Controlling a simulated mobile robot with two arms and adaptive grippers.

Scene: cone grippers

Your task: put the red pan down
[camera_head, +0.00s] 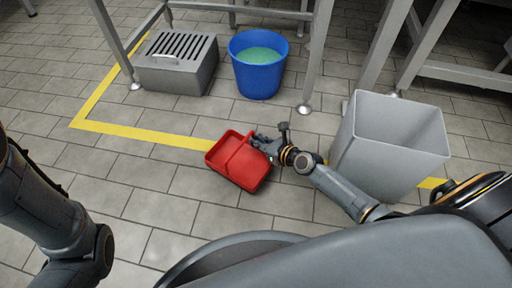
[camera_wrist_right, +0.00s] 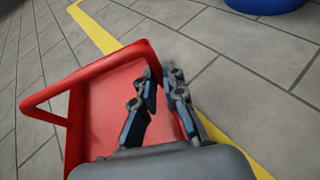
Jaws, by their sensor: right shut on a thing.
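The red pan (camera_head: 238,162) is in the middle of the head view, an open shallow pan with a looped red bar. It fills the left and centre of the right wrist view (camera_wrist_right: 110,100), where the bar reaches out to the left. My right gripper (camera_head: 268,143) is at the pan's right side. I cannot tell whether the pan's underside touches the floor. My left arm shows at the left of the head view, but its gripper is outside the picture.
A grey bin (camera_head: 390,140) stands just right of my right gripper. A blue bucket (camera_head: 257,75) with greenish contents and a grey slatted box (camera_head: 177,65) stand behind. Yellow floor tape (camera_head: 150,134) runs behind the pan. Tiled floor (camera_head: 160,190) left of the pan is clear.

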